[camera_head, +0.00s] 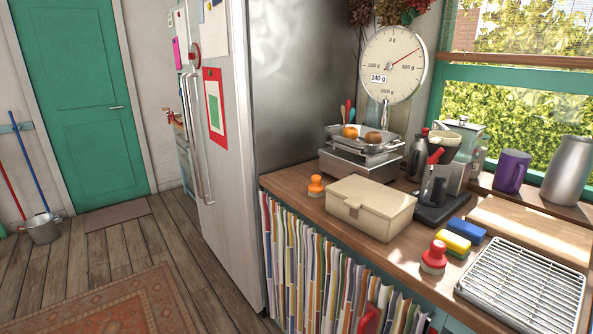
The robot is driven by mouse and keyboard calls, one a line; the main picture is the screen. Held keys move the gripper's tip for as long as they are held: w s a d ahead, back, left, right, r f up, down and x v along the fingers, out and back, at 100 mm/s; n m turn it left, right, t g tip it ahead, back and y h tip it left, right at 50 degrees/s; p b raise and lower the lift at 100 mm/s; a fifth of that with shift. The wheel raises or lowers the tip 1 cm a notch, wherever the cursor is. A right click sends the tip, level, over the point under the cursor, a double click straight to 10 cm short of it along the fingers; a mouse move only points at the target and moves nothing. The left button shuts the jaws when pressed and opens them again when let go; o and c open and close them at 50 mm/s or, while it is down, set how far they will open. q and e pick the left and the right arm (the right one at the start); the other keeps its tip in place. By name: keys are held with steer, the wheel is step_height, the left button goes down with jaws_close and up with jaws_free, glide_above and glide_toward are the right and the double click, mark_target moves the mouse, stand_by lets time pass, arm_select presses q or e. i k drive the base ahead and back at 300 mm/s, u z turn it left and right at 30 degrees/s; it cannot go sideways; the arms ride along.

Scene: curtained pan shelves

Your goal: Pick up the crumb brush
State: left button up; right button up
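Two small knob-handled brush-like items stand on the wooden counter, and I cannot tell for sure which is the crumb brush. The orange one (315,186) stands upright at the counter's left end, left of the cream lidded box. The red one (434,257) stands upright near the front edge, left of the wire rack. It has a round red top and a pale band. Both stand free, with nothing holding them. Neither of my grippers is in view.
The cream box (370,207) sits between the two items. A scale (360,165) with fruit, a black-and-grey appliance (440,185), yellow and blue sponges (453,243) and a wire rack (522,284) crowd the counter (403,252). A striped curtain (320,275) hangs below.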

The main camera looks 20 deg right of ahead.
mark_target(316, 189)
steer(key=i, duration=1.1)
steer(key=z, duration=1.55)
